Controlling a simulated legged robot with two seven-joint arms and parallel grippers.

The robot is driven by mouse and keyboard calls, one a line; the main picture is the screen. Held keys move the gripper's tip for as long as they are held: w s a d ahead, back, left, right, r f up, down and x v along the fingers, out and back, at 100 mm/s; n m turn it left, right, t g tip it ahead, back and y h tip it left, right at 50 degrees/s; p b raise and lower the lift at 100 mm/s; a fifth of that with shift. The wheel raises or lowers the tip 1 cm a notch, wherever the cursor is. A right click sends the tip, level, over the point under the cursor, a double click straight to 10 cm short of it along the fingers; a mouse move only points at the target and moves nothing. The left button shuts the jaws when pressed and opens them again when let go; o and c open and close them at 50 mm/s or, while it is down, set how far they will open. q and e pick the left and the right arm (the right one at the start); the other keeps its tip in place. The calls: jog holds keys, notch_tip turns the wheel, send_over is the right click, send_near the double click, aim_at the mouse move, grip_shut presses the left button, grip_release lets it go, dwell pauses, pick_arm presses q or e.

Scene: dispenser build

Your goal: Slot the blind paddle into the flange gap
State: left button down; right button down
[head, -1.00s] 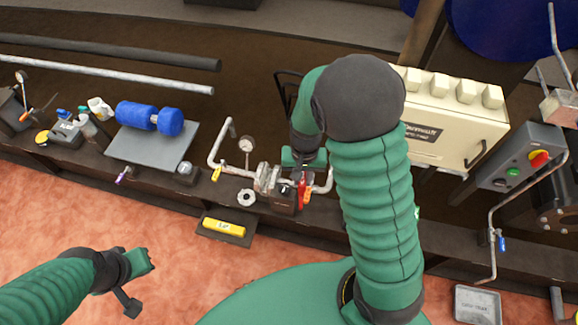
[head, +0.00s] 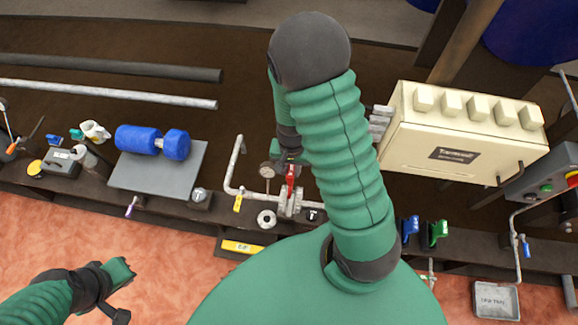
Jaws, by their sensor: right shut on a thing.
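The red blind paddle (head: 291,181) is upright at the grey pipe flanges (head: 284,205) on the bench. My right gripper (head: 290,162) is above it, shut on its upper end. The paddle's lower end is lined up with the flanges; I cannot tell if it is in the gap or just above it. My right forearm hides the pipework to the right. My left gripper (head: 125,294) is over the orange floor at lower left, fingers apart, empty and away from the bench.
A pressure gauge (head: 267,171) and a pipe with a yellow-handled valve (head: 238,203) stand left of the flanges. A metal ring (head: 266,219) lies in front. A cream box (head: 455,140) stands at right. A blue roller (head: 152,142) sits on a grey plate at left.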

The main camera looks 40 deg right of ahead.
jog(key=shift+s+a+f+b, duration=0.1)
jog(key=shift+f+b, duration=0.25)
jog(key=shift+f, duration=0.1)
notch_tip(320, 180, down, 6)
jog(key=b, duration=0.5)
jog(key=shift+r+b, duration=0.15)
jog(key=shift+b, duration=0.2)
jog(key=shift+f, duration=0.3)
jog(key=shift+r+p, duration=0.15)
jog(key=shift+p, duration=0.15)
jog(key=shift+f+b, duration=1.35)
jog(key=shift+f, duration=0.6)
